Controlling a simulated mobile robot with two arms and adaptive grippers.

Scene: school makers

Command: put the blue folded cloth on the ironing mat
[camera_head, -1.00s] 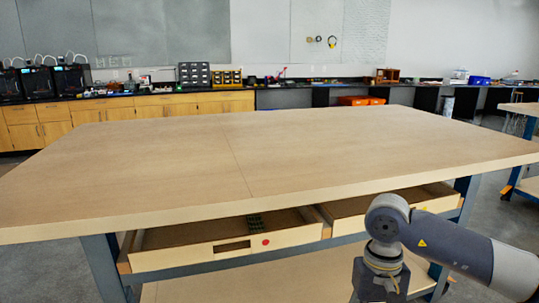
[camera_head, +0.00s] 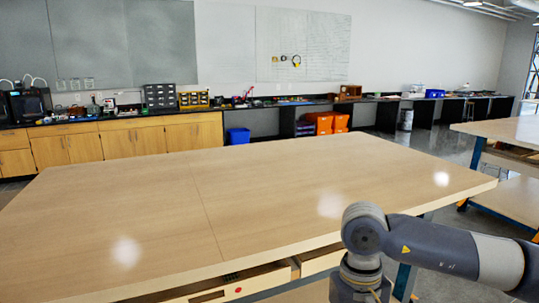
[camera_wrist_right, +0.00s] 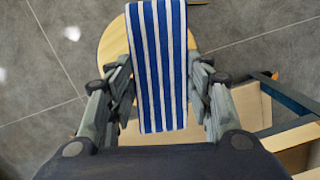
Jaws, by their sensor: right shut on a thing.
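A folded cloth with blue and white stripes (camera_wrist_right: 160,100) hangs in the right wrist view. My right gripper (camera_wrist_right: 158,72) is shut on it, with one finger on each side. In the head view my right arm reaches in at the lower right, but its gripper and the cloth are out of frame. I see no ironing mat in either view. My left gripper is not in view.
A large wooden table (camera_head: 240,205) with a bare top stands in front of me. Open drawers (camera_head: 235,285) jut out under its front edge. Another table (camera_head: 510,132) stands at the right. A round wooden surface (camera_wrist_right: 113,48) shows behind the cloth.

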